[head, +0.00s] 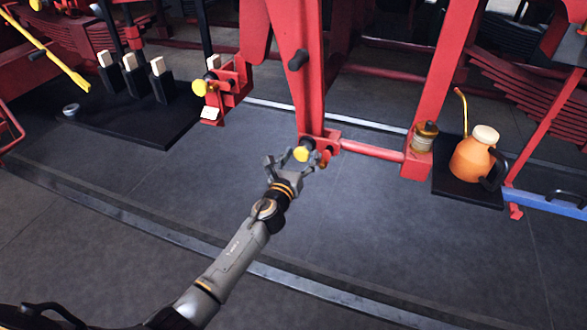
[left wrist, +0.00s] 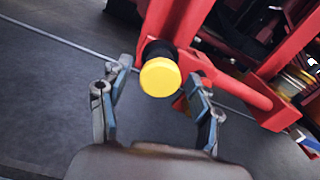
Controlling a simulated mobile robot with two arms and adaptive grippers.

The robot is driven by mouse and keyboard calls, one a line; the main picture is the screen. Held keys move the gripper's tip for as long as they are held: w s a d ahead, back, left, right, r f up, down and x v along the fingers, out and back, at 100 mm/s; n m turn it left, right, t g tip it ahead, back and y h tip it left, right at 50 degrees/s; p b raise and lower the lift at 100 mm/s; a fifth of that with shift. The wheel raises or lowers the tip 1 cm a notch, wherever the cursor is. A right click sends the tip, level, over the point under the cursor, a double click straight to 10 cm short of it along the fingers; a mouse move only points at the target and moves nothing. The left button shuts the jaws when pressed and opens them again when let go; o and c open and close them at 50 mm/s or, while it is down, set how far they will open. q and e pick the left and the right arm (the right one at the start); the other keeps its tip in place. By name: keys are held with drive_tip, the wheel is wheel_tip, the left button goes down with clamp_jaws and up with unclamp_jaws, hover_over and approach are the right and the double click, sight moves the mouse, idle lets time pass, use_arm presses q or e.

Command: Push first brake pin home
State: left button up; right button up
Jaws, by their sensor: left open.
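A brake pin with a round yellow head (head: 301,154) sticks out of the red bracket at the foot of a red hanger (head: 301,90). In the left wrist view the yellow head (left wrist: 160,77) sits on a dark shank in front of the red bracket. My left gripper (head: 293,160) is open, with its fingers on either side of the yellow head. In the left wrist view the left gripper (left wrist: 158,100) shows clear gaps between both fingers and the head. A second yellow-headed pin (head: 200,88) is on another red bracket at the upper left. My right gripper is not in view.
An orange oil can (head: 470,158) stands on a black mat at the right, beside a brass-coloured pot (head: 425,136). A black tray (head: 120,125) with upright tools lies at the left. A red rod (head: 370,150) runs right from the bracket. The grey floor in front is clear.

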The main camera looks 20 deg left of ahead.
use_arm(q)
drive_tip(key=s, duration=1.1)
drive_tip(key=shift+a, duration=0.2)
drive_tip(key=s+a+f+n+g, duration=0.1)
drive_tip(key=s+f+n+g, duration=0.3)
drive_tip(key=f, duration=0.7)
drive_tip(key=s+a+f+n+g+y, duration=0.15)
drive_tip(key=s+f+n, duration=0.4)
drive_tip(key=f, duration=0.55)
drive_tip(key=s+a+f+n+g, duration=0.1)
drive_tip(key=s+f+n+g, duration=0.3)
drive_tip(key=f, duration=0.7)
drive_tip(key=s+f+n+g, duration=0.2)
drive_tip(key=s+f+n, duration=0.4)
drive_tip(key=s, duration=0.6)
drive_tip(key=s+f+n+g, duration=0.3)
drive_tip(key=s+f+n, duration=0.3)
drive_tip(key=s, duration=0.7)
drive_tip(key=s+f+n+g, duration=0.2)
drive_tip(key=s+f+n, duration=0.4)
drive_tip(key=s, duration=0.6)
drive_tip(key=shift+s+d+f+n+h, duration=0.15)
drive_tip(key=shift+s+f+n+h, duration=0.2)
drive_tip(key=shift+f, duration=0.45)
